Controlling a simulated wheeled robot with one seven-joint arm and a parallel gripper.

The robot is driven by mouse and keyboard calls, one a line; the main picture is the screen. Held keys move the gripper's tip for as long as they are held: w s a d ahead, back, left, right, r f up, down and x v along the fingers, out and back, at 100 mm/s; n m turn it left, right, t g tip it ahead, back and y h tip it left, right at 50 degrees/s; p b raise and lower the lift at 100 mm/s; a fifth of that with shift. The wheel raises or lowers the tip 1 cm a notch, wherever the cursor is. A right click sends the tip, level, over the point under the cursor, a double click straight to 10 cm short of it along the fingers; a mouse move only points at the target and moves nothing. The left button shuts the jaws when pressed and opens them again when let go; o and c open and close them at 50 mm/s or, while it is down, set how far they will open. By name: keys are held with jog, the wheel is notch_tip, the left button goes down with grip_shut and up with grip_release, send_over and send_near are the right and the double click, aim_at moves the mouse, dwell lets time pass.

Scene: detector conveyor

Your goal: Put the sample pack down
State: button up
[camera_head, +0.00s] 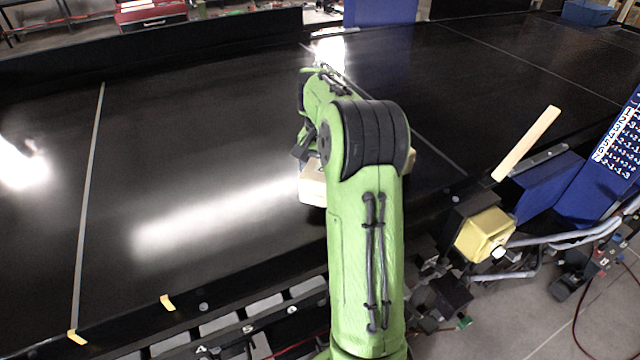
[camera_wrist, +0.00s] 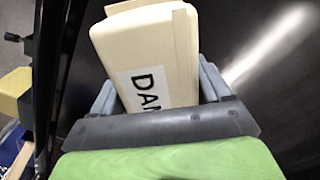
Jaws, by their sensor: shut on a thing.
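The sample pack (camera_wrist: 145,48) is a cream-coloured box with a white label whose visible letters read "DAN". In the wrist view it sits between the two fingers of my gripper (camera_wrist: 160,95), which is shut on it. In the head view the pack (camera_head: 312,188) shows only in part, left of my green arm, over the black conveyor belt (camera_head: 220,150). My arm hides the rest of it and most of the gripper. I cannot tell whether the pack touches the belt.
Grey lines cross the belt, and its left part is clear. A yellow box (camera_head: 485,234), a pale upright bar (camera_head: 526,143) and a blue panel (camera_head: 550,187) stand along the near right edge. A blue bin (camera_head: 588,13) is at the far right.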

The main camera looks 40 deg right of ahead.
jog(key=f, duration=0.3)
jog(key=shift+w+f, duration=0.15)
jog(key=shift+w, duration=0.05)
jog(key=shift+s+f, duration=0.1)
jog(key=shift+f, duration=0.1)
jog(key=shift+f, duration=0.1)
jog(key=shift+f, duration=0.15)
jog(key=o, duration=1.4)
notch_tip(320, 180, up, 13)
jog(key=shift+f, duration=0.2)
jog(key=s+a+r+n+t+h, duration=0.15)
jog(key=s+a+n, duration=0.25)
jog(key=s+a, duration=0.5)
jog(key=s+a+r+n+t, duration=0.3)
jog(key=s+a+n, duration=0.15)
jog(key=a, duration=0.75)
jog(key=s+a+f+n, duration=0.1)
jog(key=s+f, duration=0.1)
jog(key=s+a+f+n+y, duration=0.1)
jog(key=s+a, duration=0.1)
jog(key=s+a+f+n+t, duration=0.1)
jog(key=s+a+f, duration=0.1)
jog(key=shift+s+a+f+n+y, duration=0.1)
jog(key=shift+s+f+n+y, duration=0.15)
jog(key=shift+f+n, duration=0.1)
